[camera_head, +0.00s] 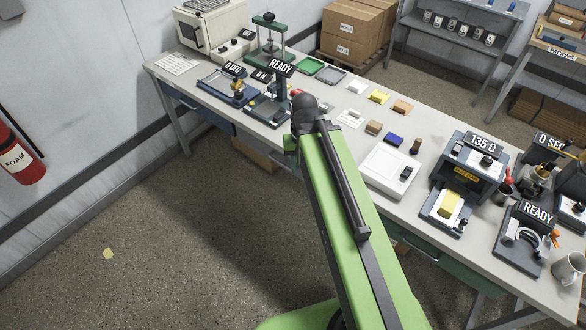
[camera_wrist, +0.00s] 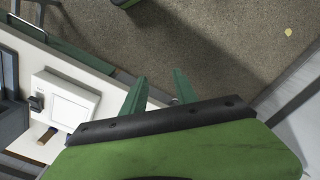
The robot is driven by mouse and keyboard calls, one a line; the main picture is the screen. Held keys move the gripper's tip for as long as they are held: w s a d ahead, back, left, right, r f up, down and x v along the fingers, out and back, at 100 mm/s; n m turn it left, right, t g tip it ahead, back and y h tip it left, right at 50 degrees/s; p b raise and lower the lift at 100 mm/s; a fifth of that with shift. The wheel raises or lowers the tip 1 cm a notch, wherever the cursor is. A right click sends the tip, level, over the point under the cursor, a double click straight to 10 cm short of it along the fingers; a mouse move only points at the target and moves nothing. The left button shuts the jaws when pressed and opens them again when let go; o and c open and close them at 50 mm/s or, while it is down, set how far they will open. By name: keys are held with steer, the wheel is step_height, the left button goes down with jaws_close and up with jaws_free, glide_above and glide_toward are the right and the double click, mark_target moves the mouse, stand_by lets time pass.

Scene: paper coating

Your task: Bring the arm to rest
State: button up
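My green arm (camera_head: 345,200) reaches up from the bottom of the head view, and its far end with a black joint (camera_head: 308,112) is over or in front of the long workbench (camera_head: 265,132). My gripper (camera_wrist: 158,80) shows in the wrist view as two green fingers. They are spread apart with nothing between them, and the floor and bench edge show behind. In the head view the fingers are hidden or too small to make out.
The bench holds a white scale (camera_head: 386,170), a heated press (camera_head: 470,160) marked 135 C, a READY stand (camera_head: 268,100) and several small samples. A fire extinguisher (camera_head: 18,155) hangs at left. A yellow scrap (camera_head: 108,254) lies on clear floor.

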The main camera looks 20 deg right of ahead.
steer(key=a+n, duration=0.2)
steer(key=a, duration=0.1)
steer(key=shift+s+a, duration=0.15)
steer(key=shift+a, duration=0.2)
steer(key=shift+f, duration=0.1)
step_height(320, 180, down, 6)
steer(key=b, duration=0.6)
